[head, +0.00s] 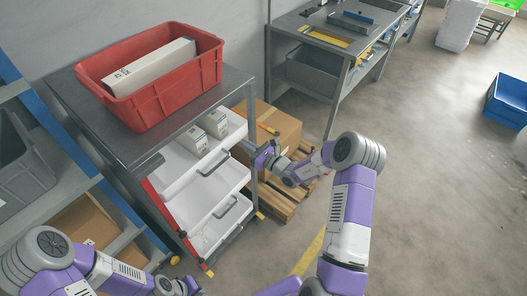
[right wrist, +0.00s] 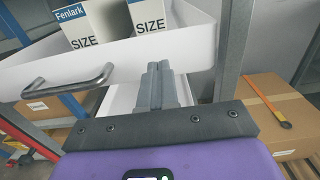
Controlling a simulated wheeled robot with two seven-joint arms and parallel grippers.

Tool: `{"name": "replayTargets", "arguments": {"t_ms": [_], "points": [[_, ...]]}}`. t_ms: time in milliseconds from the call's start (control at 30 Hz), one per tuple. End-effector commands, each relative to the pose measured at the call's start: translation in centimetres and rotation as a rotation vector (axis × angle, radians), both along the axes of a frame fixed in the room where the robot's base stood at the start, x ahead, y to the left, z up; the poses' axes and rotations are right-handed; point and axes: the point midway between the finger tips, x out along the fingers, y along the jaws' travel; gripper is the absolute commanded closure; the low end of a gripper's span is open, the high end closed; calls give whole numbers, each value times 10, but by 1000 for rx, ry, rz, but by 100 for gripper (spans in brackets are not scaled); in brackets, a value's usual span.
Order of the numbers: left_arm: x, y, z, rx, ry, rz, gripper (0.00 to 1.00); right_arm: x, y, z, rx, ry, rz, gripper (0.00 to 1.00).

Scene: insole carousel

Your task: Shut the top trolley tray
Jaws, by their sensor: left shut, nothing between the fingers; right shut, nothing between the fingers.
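The top trolley tray (head: 181,187) is white, sticks out from under the grey trolley top, and holds two small white boxes (head: 193,138). Its front wall (right wrist: 125,62) and metal handle (right wrist: 68,82) show in the right wrist view. My right gripper (head: 262,152) is shut and empty at the tray's front, by its right end. In the right wrist view its fingers (right wrist: 163,80) point at the front wall, right of the handle; whether they touch it I cannot tell. My left gripper (head: 188,286) is shut at the bottom edge of the head view, away from the tray, and partly cut off.
A red crate (head: 150,108) with a long white box stands on the trolley top. Lower white trays (head: 222,228) also stick out. A cardboard box (head: 277,128) on a pallet stands to the right of the trolley.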

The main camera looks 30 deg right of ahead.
Motion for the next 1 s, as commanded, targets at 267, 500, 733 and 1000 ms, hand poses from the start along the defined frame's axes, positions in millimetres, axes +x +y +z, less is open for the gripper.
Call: {"name": "replayTargets", "arguments": {"t_ms": [267,500,733,1000], "points": [[0,0,13,0,1,0,100,-58,-28,0,-1,6,0,100],[0,0,18,0,1,0,100,-90,-43,-1,-1,5,2,100],[0,0,18,0,1,0,100,-98,-46,-2,-1,5,3,100],[0,0,18,0,1,0,100,-109,-10,-17,-36,66,130,100]]}}
